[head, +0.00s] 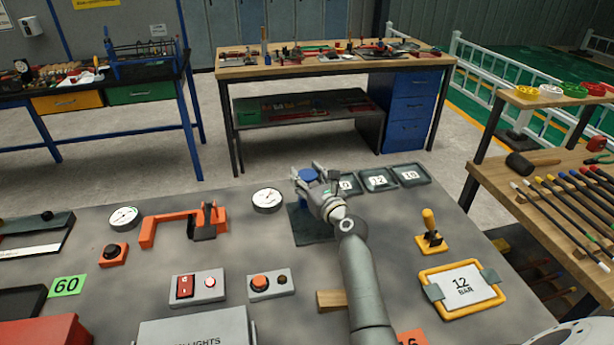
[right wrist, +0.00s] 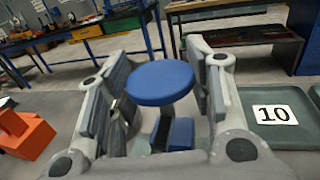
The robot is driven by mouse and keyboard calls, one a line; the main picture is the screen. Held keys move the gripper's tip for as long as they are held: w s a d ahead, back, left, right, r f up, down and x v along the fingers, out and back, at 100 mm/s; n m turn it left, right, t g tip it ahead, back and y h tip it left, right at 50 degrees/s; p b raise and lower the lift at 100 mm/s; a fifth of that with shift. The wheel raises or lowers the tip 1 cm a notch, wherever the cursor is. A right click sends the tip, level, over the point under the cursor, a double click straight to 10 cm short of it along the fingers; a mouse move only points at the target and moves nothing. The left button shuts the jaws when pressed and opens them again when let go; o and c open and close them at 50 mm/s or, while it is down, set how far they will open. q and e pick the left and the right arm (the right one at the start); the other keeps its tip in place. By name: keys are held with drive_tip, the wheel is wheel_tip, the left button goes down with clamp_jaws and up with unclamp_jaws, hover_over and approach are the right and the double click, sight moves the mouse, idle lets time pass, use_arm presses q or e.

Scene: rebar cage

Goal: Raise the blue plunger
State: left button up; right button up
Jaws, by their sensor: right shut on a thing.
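The blue plunger (head: 308,175) has a round blue knob and stands over a dark base plate (head: 312,226) near the far edge of the grey table. Its blue disc (right wrist: 160,83) fills the middle of the right wrist view, with a stem and a blue block below it. My right gripper (head: 316,186) is shut on the blue plunger, with one finger on each side of it. The gripper and arm hide part of the plunger's lower body in the head view. My left gripper is not in view.
A round gauge (head: 267,200) and an orange clamp-like fixture (head: 180,225) stand left of the plunger. Dark trays with number cards (head: 409,175) lie close on its right.

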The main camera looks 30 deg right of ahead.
drive_tip(key=shift+r+p, duration=0.5)
drive_tip(key=shift+r, duration=0.45)
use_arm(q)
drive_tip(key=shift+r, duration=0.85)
use_arm(e)
drive_tip(key=o, duration=1.5)
drive_tip(key=shift+f, duration=0.1)
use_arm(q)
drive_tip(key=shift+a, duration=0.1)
use_arm(e)
drive_tip(key=s, duration=1.2)
drive_tip(key=shift+a, duration=0.2)
